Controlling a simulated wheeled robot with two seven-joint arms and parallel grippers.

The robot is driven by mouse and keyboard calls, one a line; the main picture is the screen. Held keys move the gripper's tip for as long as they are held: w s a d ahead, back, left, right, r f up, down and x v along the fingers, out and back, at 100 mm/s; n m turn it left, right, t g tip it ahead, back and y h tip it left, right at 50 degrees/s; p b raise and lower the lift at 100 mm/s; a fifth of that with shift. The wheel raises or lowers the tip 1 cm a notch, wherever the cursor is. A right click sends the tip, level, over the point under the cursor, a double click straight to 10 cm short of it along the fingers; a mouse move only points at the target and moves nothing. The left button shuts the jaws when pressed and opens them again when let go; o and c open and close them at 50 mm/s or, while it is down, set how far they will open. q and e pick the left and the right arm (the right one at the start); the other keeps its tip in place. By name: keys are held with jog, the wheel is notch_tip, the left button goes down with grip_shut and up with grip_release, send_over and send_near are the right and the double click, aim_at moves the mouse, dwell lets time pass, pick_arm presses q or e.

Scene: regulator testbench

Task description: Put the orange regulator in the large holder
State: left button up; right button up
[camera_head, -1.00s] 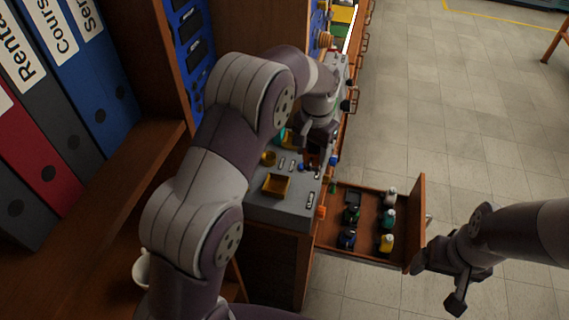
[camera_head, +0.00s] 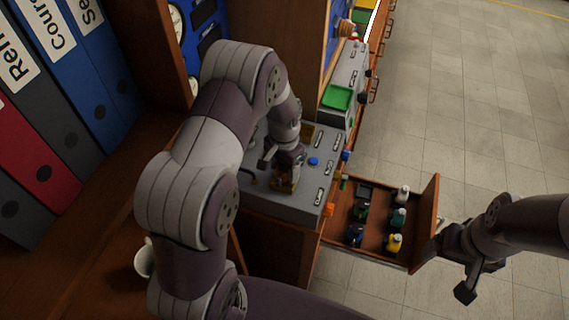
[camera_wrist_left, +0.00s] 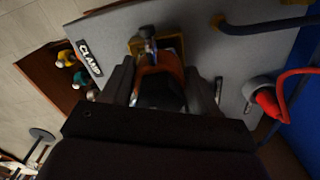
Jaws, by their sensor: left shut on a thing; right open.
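My left gripper (camera_head: 284,176) is shut on the orange regulator (camera_wrist_left: 160,66), which shows between the fingers in the left wrist view with a dark body and a metal fitting. In the head view the gripper points down over the near part of the grey bench and mostly hides the regulator. A yellow holder (camera_wrist_left: 178,43) lies right behind the regulator in the left wrist view, partly covered by it. I cannot tell whether the regulator is in the holder or just above it. My right gripper (camera_head: 474,282) is open and empty, off to the right over the floor.
The grey bench (camera_head: 279,205) carries labels, a blue knob (camera_head: 313,161) and another yellow holder (camera_head: 307,132). A green tray (camera_head: 338,97) stands farther back. An open drawer (camera_head: 427,215) with several small bottles juts out at right. A red hose (camera_wrist_left: 287,83) shows in the left wrist view.

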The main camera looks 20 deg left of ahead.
pick_arm(q)
jog(key=shift+f, duration=0.4)
jog(key=o, duration=1.3)
jog(key=shift+o, duration=1)
